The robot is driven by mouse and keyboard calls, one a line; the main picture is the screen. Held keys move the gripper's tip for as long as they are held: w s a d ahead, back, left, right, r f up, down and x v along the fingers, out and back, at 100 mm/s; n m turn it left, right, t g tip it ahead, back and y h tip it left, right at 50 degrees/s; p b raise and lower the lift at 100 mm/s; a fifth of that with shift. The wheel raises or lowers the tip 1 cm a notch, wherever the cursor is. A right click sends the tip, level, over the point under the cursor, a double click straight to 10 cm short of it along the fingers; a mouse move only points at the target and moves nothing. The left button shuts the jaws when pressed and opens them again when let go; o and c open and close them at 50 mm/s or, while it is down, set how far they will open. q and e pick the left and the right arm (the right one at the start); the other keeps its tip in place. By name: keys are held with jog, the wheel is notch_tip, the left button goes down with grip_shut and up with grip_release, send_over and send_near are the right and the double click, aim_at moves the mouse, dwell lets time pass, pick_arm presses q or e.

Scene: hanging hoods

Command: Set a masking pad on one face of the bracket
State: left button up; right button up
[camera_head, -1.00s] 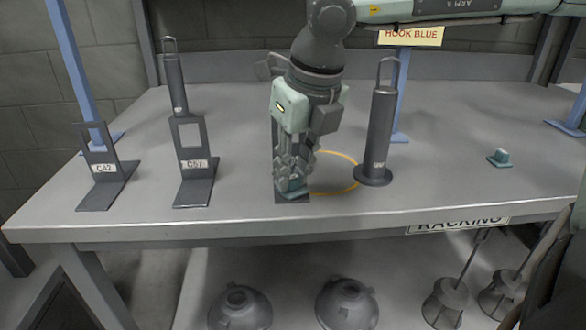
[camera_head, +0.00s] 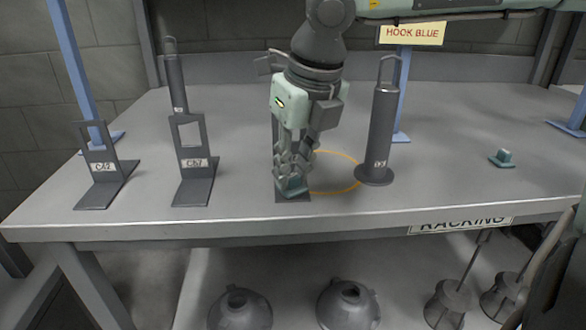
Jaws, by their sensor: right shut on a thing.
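My right gripper (camera_head: 291,182) points down at the front middle of the bench, shut on a small teal masking pad (camera_head: 294,187). A dark grey bracket (camera_head: 279,198) stands right behind and around the fingers. Its base plate shows below them, and most of its upright is hidden. The pad is low, close to the bracket's base; I cannot tell whether it touches a face. Another teal pad (camera_head: 502,158) lies on the bench at the right. Two more L-shaped brackets, labelled C42 (camera_head: 108,189) and C57 (camera_head: 194,186), stand at the left. My left gripper is not in view.
A dark cylinder with a wire loop (camera_head: 381,130) stands just right of my gripper, by a yellow ring outline (camera_head: 345,188) on the bench (camera_head: 440,190). A similar cylinder (camera_head: 176,85) stands behind C57. Blue posts rise at the back. Hoods (camera_head: 348,305) sit below.

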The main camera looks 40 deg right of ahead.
jog(key=shift+f+b, duration=0.2)
jog(key=shift+b, duration=0.2)
dwell(0.7)
jog(key=o, duration=1)
jog(key=v, duration=1.2)
